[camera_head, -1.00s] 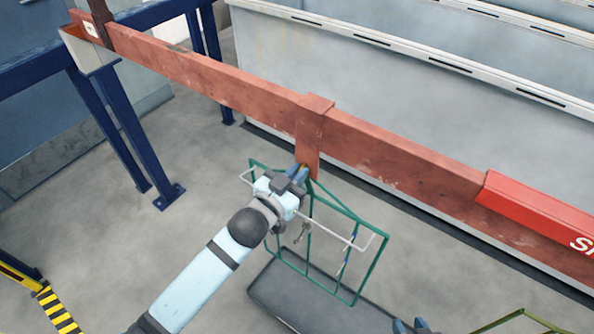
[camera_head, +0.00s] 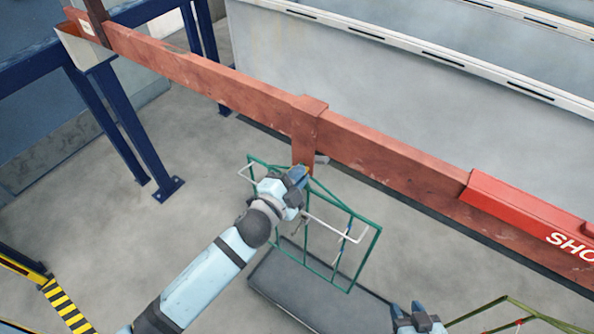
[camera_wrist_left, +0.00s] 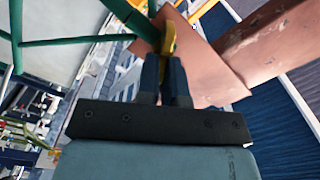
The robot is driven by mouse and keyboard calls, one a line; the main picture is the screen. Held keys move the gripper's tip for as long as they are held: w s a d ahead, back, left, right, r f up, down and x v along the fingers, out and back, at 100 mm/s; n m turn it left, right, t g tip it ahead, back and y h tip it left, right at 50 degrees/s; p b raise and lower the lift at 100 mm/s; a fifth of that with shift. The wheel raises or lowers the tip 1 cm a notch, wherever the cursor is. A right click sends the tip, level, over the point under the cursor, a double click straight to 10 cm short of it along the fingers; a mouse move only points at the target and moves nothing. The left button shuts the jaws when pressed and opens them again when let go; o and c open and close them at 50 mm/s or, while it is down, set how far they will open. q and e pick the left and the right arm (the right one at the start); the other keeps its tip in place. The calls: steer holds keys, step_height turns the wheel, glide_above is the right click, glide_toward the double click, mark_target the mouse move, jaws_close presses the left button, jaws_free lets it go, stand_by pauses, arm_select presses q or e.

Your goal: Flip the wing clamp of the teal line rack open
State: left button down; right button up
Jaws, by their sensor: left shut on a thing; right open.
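The teal line rack (camera_head: 364,255) is a thin green wire frame hanging at the brown bracket (camera_head: 305,140) on the long beam. My left gripper (camera_head: 300,175) is at the top of the rack, just below the bracket. In the left wrist view my left gripper (camera_wrist_left: 164,60) is shut on a small yellow piece, seemingly the wing clamp (camera_wrist_left: 169,38), beside the rack's green bar (camera_wrist_left: 140,25). The fingers hide part of it, so its angle is hard to tell. My right gripper (camera_head: 412,312) is open and empty at the bottom edge.
The brown beam (camera_head: 400,165) crosses the view, with a red cover (camera_head: 520,215) on its right. A dark tray (camera_head: 310,295) lies below the rack. An olive frame (camera_head: 510,310) is at the lower right. Blue posts (camera_head: 130,130) stand left. A grey tank wall is behind.

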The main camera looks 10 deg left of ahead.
arm_select(q)
steer(key=shift+d+f+m, duration=0.1)
steer(key=shift+f+m, duration=0.1)
steer(key=shift+m, duration=1.3)
steer(key=shift+f+m, duration=0.15)
steer(key=shift+m, duration=1.35)
steer(key=c, duration=1.3)
jaws_free()
steer(key=shift+o, duration=0.2)
